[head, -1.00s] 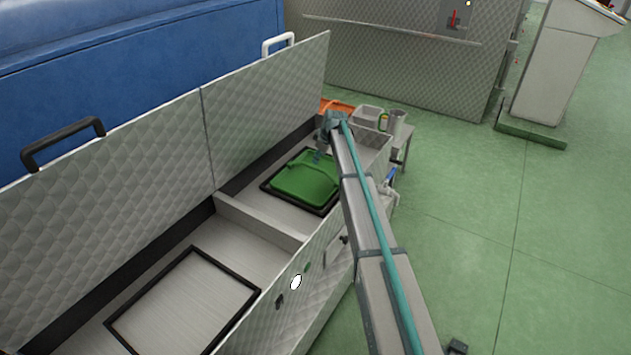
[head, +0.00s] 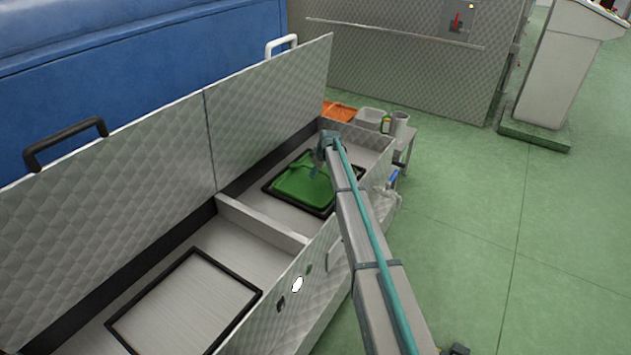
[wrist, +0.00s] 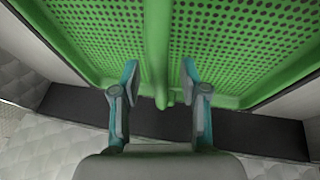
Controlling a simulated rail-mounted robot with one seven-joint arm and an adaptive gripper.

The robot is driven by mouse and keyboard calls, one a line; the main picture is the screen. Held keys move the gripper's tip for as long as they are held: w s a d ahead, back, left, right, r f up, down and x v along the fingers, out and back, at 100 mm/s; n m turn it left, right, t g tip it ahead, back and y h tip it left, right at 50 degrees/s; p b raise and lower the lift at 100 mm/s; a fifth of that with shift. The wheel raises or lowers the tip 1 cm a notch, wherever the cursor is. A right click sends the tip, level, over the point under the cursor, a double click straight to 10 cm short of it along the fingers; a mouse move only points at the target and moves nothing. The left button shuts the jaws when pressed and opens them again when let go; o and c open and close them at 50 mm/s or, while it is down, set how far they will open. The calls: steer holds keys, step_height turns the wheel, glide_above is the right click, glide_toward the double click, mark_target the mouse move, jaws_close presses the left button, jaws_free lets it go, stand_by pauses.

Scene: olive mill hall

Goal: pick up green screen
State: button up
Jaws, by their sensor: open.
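The green screen (head: 300,184) lies in the far compartment of the metal trough, on a black-framed seat. In the wrist view the screen (wrist: 220,45) is a perforated green panel with a raised rib or handle bar (wrist: 157,50) along its middle. My gripper (head: 318,172) is over the screen in the head view. In the wrist view my gripper (wrist: 159,75) is open, with one teal-tipped finger on each side of the rib's near end. I cannot tell whether the fingers touch the panel. My arm hides part of the screen's right side in the head view.
A divider (head: 262,222) separates the near compartment, which holds an empty black frame (head: 185,300). Raised lids (head: 270,105) stand along the left. The trough's front wall (head: 300,280) is on the right. An orange container (head: 339,111), a grey bin (head: 369,118) and a jug (head: 400,124) stand beyond the far end.

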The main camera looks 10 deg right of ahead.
jaws_close()
steer(key=shift+r, duration=0.15)
